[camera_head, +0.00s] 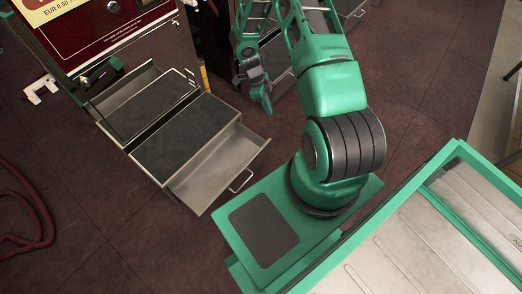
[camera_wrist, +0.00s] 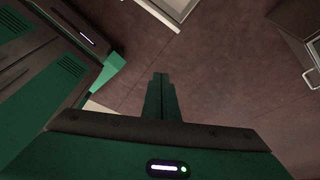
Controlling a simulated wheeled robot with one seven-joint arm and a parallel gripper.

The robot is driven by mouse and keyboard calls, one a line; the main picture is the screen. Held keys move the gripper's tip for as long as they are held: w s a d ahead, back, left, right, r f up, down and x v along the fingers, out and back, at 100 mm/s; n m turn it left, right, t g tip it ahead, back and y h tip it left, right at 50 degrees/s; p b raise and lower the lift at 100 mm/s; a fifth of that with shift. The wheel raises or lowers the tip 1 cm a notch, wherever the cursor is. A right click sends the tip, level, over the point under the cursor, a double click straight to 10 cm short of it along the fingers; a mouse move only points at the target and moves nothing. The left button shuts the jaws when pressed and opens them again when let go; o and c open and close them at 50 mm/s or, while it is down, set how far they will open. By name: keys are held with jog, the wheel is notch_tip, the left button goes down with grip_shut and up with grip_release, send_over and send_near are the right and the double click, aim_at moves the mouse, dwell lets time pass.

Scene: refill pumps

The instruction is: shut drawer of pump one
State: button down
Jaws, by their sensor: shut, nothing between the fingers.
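A dark red pump (camera_head: 95,28) with a yellow "EUR 0.50" sign stands at the top left of the head view. A low grey metal drawer (camera_head: 215,168) sticks out of the dark-topped box (camera_head: 183,133) in front of it. The drawer is open, with a bar handle (camera_head: 240,181) on its front. No number shows on the pump.
Another metal cabinet (camera_head: 352,12) stands partly behind my arm. Dark red hoses (camera_head: 40,215) lie on the floor at left. The tiled floor (camera_head: 110,215) left of the drawer is clear. A pale-edged item (camera_wrist: 165,10), unclear in kind, lies ahead in the wrist view.

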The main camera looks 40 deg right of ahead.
jog(key=s+a+f+m, duration=0.2)
jog(key=f, duration=0.7)
jog(key=s+a+f+m, duration=0.1)
jog(key=s+f+m, duration=0.15)
jog(key=f, duration=0.55)
jog(key=s+a+f+m, duration=0.1)
jog(key=s+a+f, duration=0.15)
jog(key=f, duration=0.65)
jog(key=shift+w+r+y, duration=0.2)
jog(key=shift+w, duration=0.8)
jog(key=shift+w+r+y, duration=0.15)
jog(key=shift+w+y, duration=0.05)
jog(key=shift+w, duration=0.75)
jog(key=shift+w, duration=0.1)
